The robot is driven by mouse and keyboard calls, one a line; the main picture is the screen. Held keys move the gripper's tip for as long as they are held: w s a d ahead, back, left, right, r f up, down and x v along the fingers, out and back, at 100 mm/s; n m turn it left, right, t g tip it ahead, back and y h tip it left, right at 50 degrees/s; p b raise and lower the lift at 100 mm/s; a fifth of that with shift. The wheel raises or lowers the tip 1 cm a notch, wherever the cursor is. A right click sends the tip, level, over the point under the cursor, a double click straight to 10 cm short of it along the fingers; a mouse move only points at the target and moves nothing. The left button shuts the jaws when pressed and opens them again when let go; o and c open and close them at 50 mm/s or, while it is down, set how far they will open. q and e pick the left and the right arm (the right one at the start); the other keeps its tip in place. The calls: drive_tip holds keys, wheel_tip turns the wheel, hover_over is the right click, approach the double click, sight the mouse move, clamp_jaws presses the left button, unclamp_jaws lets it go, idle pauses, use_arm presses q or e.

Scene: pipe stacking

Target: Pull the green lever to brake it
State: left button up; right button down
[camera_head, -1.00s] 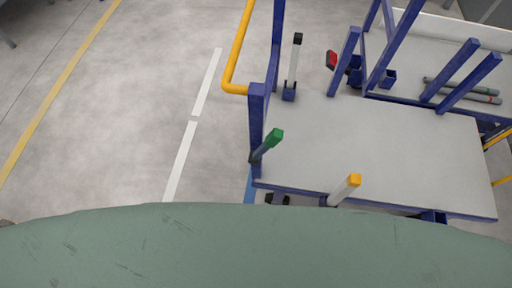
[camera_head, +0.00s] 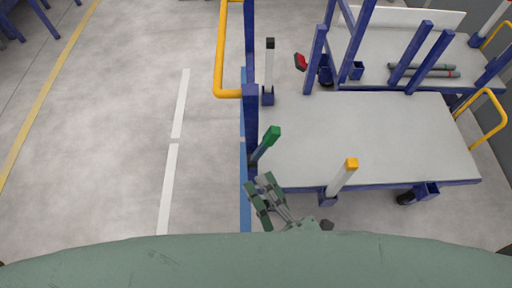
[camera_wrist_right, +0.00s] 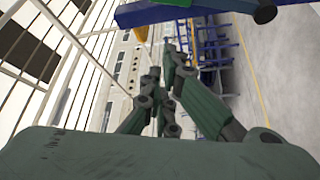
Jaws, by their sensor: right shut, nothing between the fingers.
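The green lever (camera_head: 270,137) shows in the head view at the left front corner of the cart, beside a blue post. It tilts up and to the right, with a green top on a grey-blue rod. My right gripper (camera_head: 259,184) is just below it in the picture, near the cart's front left corner, apart from the lever. The gripper is shut and holds nothing. Its fingers also show in the right wrist view (camera_wrist_right: 163,68). A green patch at that view's top edge, by a blue beam, may be the lever; I cannot tell. My left gripper is not in view.
The cart's grey deck (camera_head: 365,135) is bare. A yellow-topped lever (camera_head: 345,175) stands at its front edge and a black-topped lever (camera_head: 269,60) at the back left. Grey pipes (camera_head: 430,70) lie on another cart. The floor at left is clear.

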drive_tip(key=shift+w+r, duration=0.1)
drive_tip(key=p, duration=0.3)
hover_over(258, 148)
drive_tip(key=s, duration=0.4)
drive_tip(key=shift+w+a+r, duration=0.1)
drive_tip(key=shift+w, duration=0.1)
